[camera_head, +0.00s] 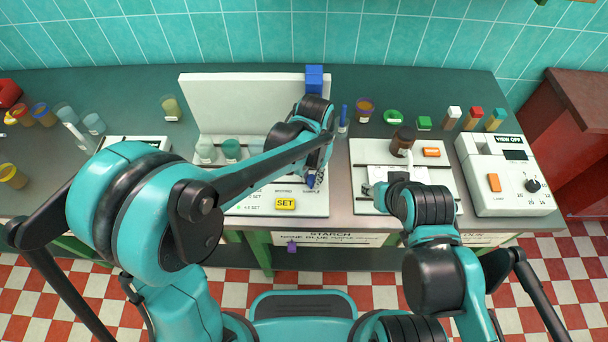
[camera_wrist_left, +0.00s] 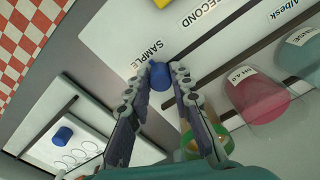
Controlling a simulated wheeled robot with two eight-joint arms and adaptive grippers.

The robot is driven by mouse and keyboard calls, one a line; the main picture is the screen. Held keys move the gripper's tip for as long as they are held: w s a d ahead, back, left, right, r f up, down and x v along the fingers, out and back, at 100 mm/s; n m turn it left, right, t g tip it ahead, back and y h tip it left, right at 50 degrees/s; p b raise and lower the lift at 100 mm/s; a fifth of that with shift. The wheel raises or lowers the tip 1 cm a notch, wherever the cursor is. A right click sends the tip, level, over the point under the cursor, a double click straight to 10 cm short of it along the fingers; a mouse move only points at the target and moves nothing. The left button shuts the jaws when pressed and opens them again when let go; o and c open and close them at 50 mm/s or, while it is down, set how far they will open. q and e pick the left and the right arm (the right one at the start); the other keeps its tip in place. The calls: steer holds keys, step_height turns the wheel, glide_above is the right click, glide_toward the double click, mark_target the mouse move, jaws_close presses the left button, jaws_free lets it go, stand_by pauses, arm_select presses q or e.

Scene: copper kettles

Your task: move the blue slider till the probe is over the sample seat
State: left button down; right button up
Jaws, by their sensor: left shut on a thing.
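My left gripper (camera_head: 314,183) reaches down at the right front of the white station (camera_head: 188,105). In the left wrist view its fingers (camera_wrist_left: 166,72) are shut on a small blue knob (camera_wrist_left: 160,79), apparently the blue slider's, beside the printed word SAMPLE. A blue block (camera_head: 314,78) sits at the top of the station's back panel. I cannot make out the probe; my left arm covers much of the station. My right gripper (camera_head: 377,193) is low over the neighbouring white tray; its opening is unclear.
A yellow SET button (camera_head: 285,203) is on the station's front. Capped beakers (camera_head: 231,150) stand behind my left arm. The tray (camera_head: 364,153) holds a brown bottle (camera_head: 402,141). A white meter (camera_head: 507,172) stands to the right. Several small cups line the back.

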arm_select(q)
steer(key=shift+d, duration=0.2)
steer(key=c, duration=1.3)
jaws_free()
steer(key=shift+d, duration=0.1)
step_height(320, 180, up, 12)
steer(key=s+a+n+t, duration=0.2)
steer(key=s+a, duration=0.1)
steer(key=a, duration=0.4)
steer(key=s+a+f+n+t, duration=0.1)
steer(key=s+a+n+t, duration=0.1)
steer(key=a, duration=0.5)
steer(key=s+a+n+t, duration=0.1)
steer(key=s+a+t, duration=0.2)
steer(key=a, duration=0.4)
steer(key=shift+s+f+n, duration=0.35)
steer(key=shift+s+n, duration=0.05)
steer(key=shift+s, duration=0.45)
